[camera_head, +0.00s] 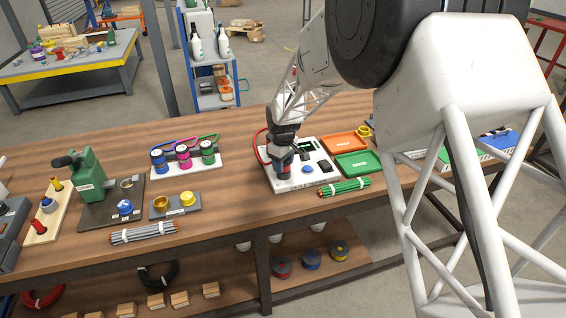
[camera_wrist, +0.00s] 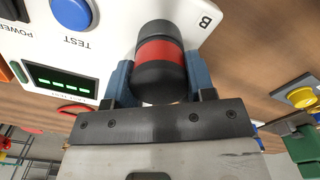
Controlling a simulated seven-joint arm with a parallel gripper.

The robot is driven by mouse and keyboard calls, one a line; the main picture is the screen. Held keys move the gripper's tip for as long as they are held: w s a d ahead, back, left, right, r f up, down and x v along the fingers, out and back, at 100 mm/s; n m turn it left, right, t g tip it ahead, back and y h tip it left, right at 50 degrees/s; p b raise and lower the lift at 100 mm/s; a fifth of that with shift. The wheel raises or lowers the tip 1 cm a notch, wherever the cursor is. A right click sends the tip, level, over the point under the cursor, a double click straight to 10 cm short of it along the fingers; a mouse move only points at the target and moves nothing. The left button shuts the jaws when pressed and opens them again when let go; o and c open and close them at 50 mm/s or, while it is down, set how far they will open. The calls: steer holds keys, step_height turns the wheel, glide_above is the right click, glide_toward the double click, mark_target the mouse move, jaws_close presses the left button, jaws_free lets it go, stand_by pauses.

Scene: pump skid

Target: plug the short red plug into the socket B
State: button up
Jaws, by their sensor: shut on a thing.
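My gripper (camera_head: 283,152) is over the front-left part of the white cable test panel (camera_head: 315,181). In the wrist view, my gripper (camera_wrist: 160,82) is shut on the short red plug (camera_wrist: 158,52), a black cylinder with a red band, with one blue finger on each side. The plug also shows in the head view (camera_head: 284,169), below the fingers. Socket B itself is hidden behind the plug, and I cannot tell how deep the plug sits.
The panel has a blue TEST button (camera_wrist: 73,12) and a lit green display (camera_wrist: 62,82). An orange tray (camera_head: 345,143) and a green tray (camera_head: 358,164) lie to the right. Green rods (camera_head: 345,187) lie in front. Bare tabletop (camera_head: 235,210) lies to the left.

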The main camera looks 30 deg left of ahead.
steer(key=shift+f, duration=0.2)
steer(key=o, duration=1.1)
steer(key=shift+r, duration=0.1)
steer(key=shift+r, duration=3.85)
steer(key=shift+d, duration=0.1)
